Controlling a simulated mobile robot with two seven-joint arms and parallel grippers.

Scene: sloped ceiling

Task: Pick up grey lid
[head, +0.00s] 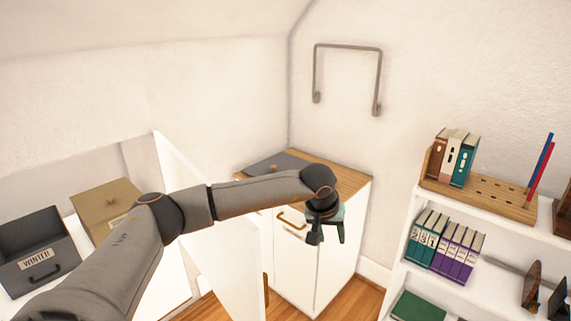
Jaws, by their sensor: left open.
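The grey lid (276,164) lies flat on the wooden top of the white cabinet in the corner. It has a small knob (273,169) on it, and my forearm hides part of the area in front of it. My left gripper (326,238) points downward in front of the cabinet's right part, to the right of the lid and nearer to me. It is open, and nothing shows between its fingers. My right gripper is not in view.
The white cabinet (338,245) has an open white door (228,262) below my arm. A grey box (38,250) labelled WINTER and a tan lidded box (102,205) stand at left. A white shelf (400,240) with books stands at right. A metal rail (347,46) is on the wall.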

